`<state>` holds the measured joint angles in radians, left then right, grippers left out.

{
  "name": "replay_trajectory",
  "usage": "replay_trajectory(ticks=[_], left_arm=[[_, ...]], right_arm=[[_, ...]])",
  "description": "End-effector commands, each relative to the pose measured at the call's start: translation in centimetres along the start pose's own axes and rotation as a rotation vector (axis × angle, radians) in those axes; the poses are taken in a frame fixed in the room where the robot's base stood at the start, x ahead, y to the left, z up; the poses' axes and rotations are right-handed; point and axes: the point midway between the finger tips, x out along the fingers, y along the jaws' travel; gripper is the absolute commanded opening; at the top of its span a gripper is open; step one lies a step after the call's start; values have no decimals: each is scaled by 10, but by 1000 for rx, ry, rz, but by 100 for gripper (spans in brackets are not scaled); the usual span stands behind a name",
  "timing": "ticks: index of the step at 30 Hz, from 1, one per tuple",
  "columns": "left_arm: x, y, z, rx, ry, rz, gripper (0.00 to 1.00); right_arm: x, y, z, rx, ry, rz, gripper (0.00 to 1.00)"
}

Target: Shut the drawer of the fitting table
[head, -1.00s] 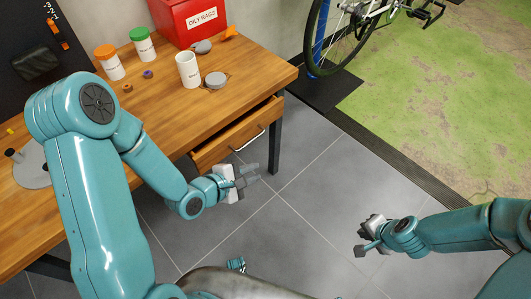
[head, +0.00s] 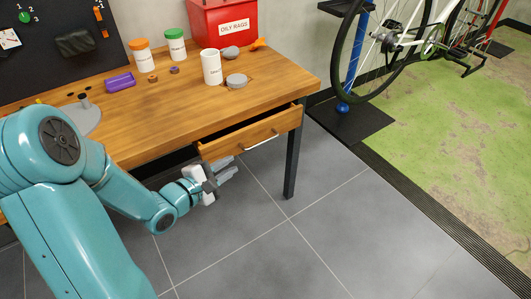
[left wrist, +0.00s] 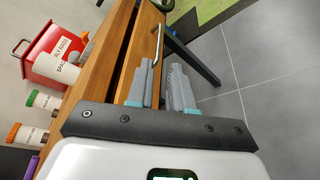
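The fitting table (head: 150,118) has a wooden top and dark legs. Its drawer (head: 288,121) is partly pulled out, with a dark gap showing behind the front. The drawer's silver bar handle (head: 262,141) faces the floor side; it also shows in the left wrist view (left wrist: 154,48). My left gripper (head: 228,168) is just outside and below the left part of the drawer front. In the left wrist view its two grey fingers (left wrist: 160,80) are apart, with the handle ahead of them and nothing held. Whether a finger touches the drawer is unclear. My right gripper is out of view.
On the table stand a red oily rags bin (head: 222,22), white tubs with orange (head: 142,58) and green (head: 175,48) lids, a white cup (head: 211,68) and a purple block (head: 120,82). A bicycle (head: 415,40) stands at the back right. The grey floor (head: 310,235) is clear.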

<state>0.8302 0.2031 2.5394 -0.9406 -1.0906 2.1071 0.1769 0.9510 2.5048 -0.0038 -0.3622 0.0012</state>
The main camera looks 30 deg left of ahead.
Motion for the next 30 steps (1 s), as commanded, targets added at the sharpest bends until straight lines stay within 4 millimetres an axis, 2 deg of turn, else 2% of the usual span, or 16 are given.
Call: replay_trajectory(ticks=[3,7,21,24,30], left_arm=[[-1,-3,-14,-1,22,9,21],[12,-3,-15,-1,22,9,21],[120,-6,-14,0,18,6,21],[138,-6,-13,-1,18,7,21],[158,-4,-13,-2,20,7,21]], right_arm=[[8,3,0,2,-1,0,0],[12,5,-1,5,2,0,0],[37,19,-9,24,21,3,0],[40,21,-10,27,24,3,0],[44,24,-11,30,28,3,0]])
